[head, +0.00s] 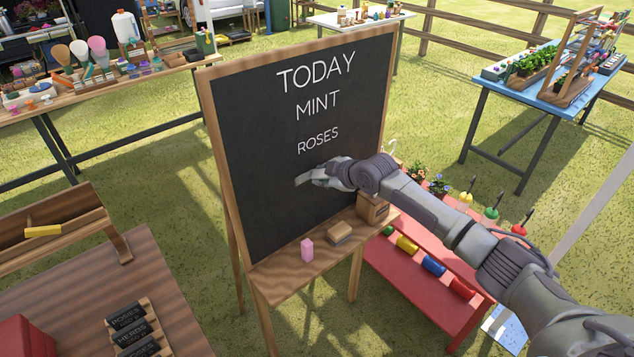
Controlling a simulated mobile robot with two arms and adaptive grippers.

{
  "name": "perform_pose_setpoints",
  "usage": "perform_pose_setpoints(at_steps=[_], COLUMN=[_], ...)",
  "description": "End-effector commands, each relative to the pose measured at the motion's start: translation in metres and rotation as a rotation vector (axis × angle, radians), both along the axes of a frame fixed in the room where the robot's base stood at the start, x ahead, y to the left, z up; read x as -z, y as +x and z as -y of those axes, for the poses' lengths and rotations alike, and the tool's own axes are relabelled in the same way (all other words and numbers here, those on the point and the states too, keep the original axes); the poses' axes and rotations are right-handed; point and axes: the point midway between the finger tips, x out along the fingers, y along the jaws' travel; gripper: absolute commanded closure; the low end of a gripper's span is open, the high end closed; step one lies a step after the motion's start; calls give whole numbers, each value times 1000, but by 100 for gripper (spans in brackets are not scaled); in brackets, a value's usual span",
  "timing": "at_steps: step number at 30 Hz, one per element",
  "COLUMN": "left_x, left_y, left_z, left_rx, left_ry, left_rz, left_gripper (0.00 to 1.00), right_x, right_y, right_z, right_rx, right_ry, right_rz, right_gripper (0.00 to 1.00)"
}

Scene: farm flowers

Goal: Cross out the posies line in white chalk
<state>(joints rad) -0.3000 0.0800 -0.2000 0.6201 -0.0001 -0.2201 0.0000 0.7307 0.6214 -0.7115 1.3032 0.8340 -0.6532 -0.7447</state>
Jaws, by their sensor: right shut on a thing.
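The chalkboard (260,200) stands in a wooden frame and reads TODAY, MINT and ROSES in white. No posies line is readable; the area below ROSES is partly hidden by my right gripper. My right gripper (308,180) is in front of the board just below ROSES, pointing left. It is shut on a small pale piece that looks like white chalk (300,181), mostly hidden by the fingers. I cannot tell whether its tip touches the board. My left gripper is not in view.
The board's ledge holds a pink block (307,250), a wooden eraser-like block (338,233) and a small brown box (372,208). A red bench (420,295) with coloured items stands at right under my arm. A brown table (170,290) stands at lower left.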

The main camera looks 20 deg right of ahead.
Motion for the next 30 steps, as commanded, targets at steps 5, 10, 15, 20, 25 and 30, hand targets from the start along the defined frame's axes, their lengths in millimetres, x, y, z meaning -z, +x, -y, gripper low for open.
perform_pose_setpoints(at_steps=[5,10,15,20,25,30], left_x=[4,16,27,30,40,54], left_y=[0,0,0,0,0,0], left_z=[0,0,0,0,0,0], left_rx=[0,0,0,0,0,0], left_ry=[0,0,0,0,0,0], left_rz=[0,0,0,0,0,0], left_gripper=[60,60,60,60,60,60], right_x=[1,2,2,0,2,3], right_y=[2,7,12,14,17,22], right_z=[6,16,30,34,43,57], right_rx=[1,2,3,1,3,2], right_ry=[-2,-1,0,-1,0,0], right_rz=[1,1,2,2,2,2], right_gripper=[100,100,100,100,100,100])
